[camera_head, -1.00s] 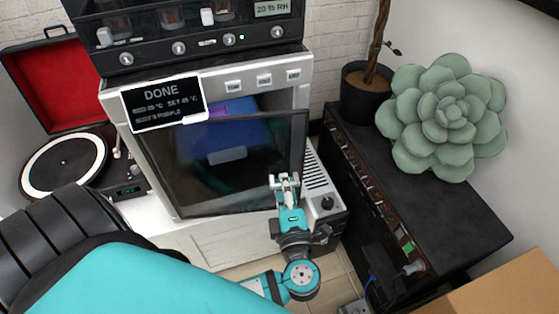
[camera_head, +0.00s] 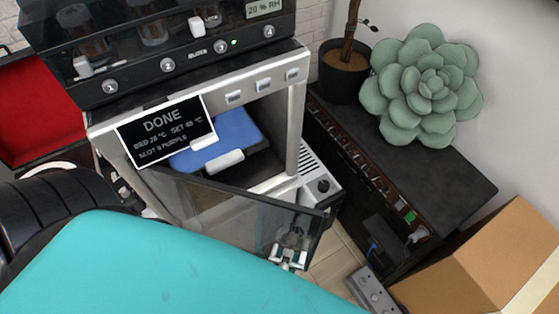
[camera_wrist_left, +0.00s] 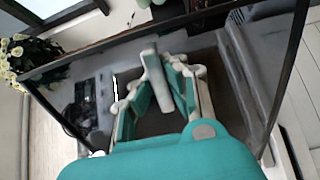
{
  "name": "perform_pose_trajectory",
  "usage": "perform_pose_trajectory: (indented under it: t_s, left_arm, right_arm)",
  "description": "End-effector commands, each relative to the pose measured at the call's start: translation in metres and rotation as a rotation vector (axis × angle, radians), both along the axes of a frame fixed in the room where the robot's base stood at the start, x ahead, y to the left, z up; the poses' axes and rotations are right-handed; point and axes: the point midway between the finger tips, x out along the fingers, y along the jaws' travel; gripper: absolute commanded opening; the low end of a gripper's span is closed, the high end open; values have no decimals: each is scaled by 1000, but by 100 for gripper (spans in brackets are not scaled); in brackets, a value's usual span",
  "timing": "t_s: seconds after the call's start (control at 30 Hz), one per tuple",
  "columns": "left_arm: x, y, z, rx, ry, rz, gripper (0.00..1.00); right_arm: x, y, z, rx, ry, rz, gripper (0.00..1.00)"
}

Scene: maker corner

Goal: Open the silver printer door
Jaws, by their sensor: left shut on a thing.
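The silver printer (camera_head: 300,110) stands at centre in the head view, with its dark glass door (camera_head: 235,215) swung outward on its left side. The opening shows a blue bed (camera_head: 225,138) with a white handle inside. My left gripper (camera_head: 288,258) is at the door's free right edge, low in the view, partly seen at and through the glass. In the left wrist view, the gripper (camera_wrist_left: 160,85) is shut on the pale door handle (camera_wrist_left: 155,80), with the dark-framed glass (camera_wrist_left: 85,100) behind it. My right gripper is not in view.
A black dryer box with knobs (camera_head: 170,45) sits on the printer. At right are a black cabinet (camera_head: 440,180), a succulent (camera_head: 428,90) and a cardboard box (camera_head: 490,265). A power strip (camera_head: 372,290) lies on the floor. A red-lined turntable lid (camera_head: 40,110) stands at left.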

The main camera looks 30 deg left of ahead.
Motion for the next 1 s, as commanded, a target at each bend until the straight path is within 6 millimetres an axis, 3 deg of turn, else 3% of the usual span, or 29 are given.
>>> perform_pose_trajectory:
  t_s: [0.47,0.5,0.7,1.0]
  left_arm:
    - [-4,-4,0,-2,-1,-2,0]
    - [-4,-4,0,-2,-1,-2,9]
    - [-4,-4,-1,-1,2,-3,35]
    - [-5,-4,-4,2,10,-6,38]
  right_arm:
    - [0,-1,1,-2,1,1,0]
    - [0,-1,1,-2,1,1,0]
    - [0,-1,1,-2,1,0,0]
    - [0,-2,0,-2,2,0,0]
